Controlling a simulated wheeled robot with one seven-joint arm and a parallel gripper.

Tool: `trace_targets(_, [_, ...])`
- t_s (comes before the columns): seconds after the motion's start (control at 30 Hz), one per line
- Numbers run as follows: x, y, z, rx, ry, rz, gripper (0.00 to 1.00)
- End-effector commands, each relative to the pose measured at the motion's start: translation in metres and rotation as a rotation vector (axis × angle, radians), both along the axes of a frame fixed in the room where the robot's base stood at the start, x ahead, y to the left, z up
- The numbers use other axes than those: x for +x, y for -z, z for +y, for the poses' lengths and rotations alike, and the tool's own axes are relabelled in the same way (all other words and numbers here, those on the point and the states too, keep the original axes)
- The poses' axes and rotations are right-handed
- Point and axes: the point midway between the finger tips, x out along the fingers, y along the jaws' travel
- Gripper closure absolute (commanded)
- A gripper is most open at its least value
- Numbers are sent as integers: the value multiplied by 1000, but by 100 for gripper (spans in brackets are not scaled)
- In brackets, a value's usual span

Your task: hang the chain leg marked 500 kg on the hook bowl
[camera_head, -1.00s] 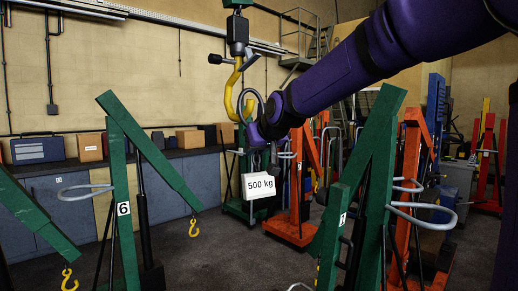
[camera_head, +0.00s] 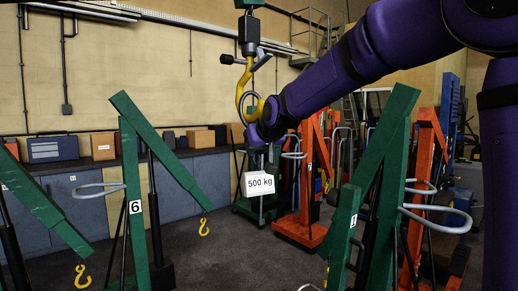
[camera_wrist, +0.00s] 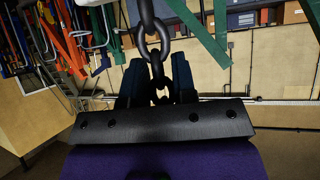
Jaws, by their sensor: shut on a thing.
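The yellow hook (camera_head: 241,92) hangs below a dark block on a green support, in the upper middle of the head view. My gripper (camera_head: 262,132) is just right of and below the hook's bowl. It is shut on the chain leg, whose dark links (camera_wrist: 152,28) run between the fingers (camera_wrist: 156,82) in the wrist view. The white tag marked 500 kg (camera_head: 260,184) hangs below my gripper. A grey ring (camera_head: 251,95) at the chain's top overlaps the hook in the picture; I cannot tell whether it is around the bowl or in front of it.
A green crane marked 6 (camera_head: 136,208) stands at left, with a small yellow hook (camera_head: 204,227) on its boom. Another green crane (camera_head: 372,180) stands right of the tag, and an orange crane (camera_head: 307,190) behind. A bench (camera_head: 90,195) with boxes lines the wall.

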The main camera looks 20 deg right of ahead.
Motion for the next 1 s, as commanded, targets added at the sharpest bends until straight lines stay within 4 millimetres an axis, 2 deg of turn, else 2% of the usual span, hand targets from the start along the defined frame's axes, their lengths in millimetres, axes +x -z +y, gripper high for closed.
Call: trace_targets(1.0, [11,44,4,1,1,-2,100])
